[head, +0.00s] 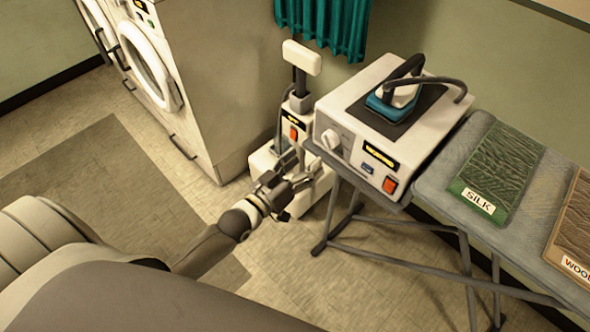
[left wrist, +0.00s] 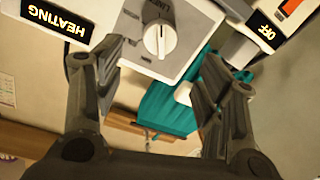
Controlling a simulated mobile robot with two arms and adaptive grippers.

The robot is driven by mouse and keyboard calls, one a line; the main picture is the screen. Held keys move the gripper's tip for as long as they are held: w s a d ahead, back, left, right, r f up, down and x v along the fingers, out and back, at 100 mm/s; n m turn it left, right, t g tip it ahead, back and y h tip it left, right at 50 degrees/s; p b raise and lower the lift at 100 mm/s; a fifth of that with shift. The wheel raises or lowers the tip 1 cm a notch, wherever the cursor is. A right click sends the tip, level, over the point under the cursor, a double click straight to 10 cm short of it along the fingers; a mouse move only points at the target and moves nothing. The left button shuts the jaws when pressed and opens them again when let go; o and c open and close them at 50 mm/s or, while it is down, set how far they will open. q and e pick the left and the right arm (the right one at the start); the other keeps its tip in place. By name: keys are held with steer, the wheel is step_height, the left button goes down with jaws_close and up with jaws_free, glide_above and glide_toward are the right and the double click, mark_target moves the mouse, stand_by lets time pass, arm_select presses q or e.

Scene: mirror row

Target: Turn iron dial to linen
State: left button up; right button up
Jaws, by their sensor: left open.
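The iron station (head: 355,105) is a white box on the end of the ironing board, with a teal iron (head: 390,100) on top. Its round white dial (head: 331,139) is on the front face, left of a display (head: 381,155). The display there (left wrist: 57,20) reads HEATING, upside down. My left gripper (head: 290,174) is open and empty, below and left of the dial, apart from it. My right gripper is not in view.
A white steamer (head: 297,122) with a black post stands left of the station; its display (left wrist: 266,32) reads OFF. Silk (head: 490,178) and wool cloths (head: 575,230) lie on the ironing board (head: 440,195). A washing machine (head: 150,65) stands left.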

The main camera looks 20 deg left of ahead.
arm_select(q)
steer(key=v, duration=0.3)
stand_by(0.5)
steer(key=s+a+f+g+y, duration=0.2)
steer(key=s+f+g, duration=0.25)
steer(key=f, duration=0.95)
steer(key=s+a+f+g+y, duration=0.1)
steer(key=s+a+f+g, duration=0.3)
steer(key=f, duration=1)
steer(key=s+d+f+m+g, duration=0.1)
steer(key=s+f+g, duration=0.1)
steer(key=s+f, duration=0.4)
steer(key=s+f+m+g+y, duration=0.1)
steer(key=s+f+g, duration=0.2)
steer(key=s+f, duration=0.4)
steer(key=s+d+f+g, duration=0.1)
steer(key=s+f, duration=0.5)
steer(key=s, duration=1.1)
steer(key=shift+s+d+f+m+g+y, duration=0.2)
steer(key=shift+s+d+m+g+y, duration=0.15)
steer(key=shift+g, duration=0.4)
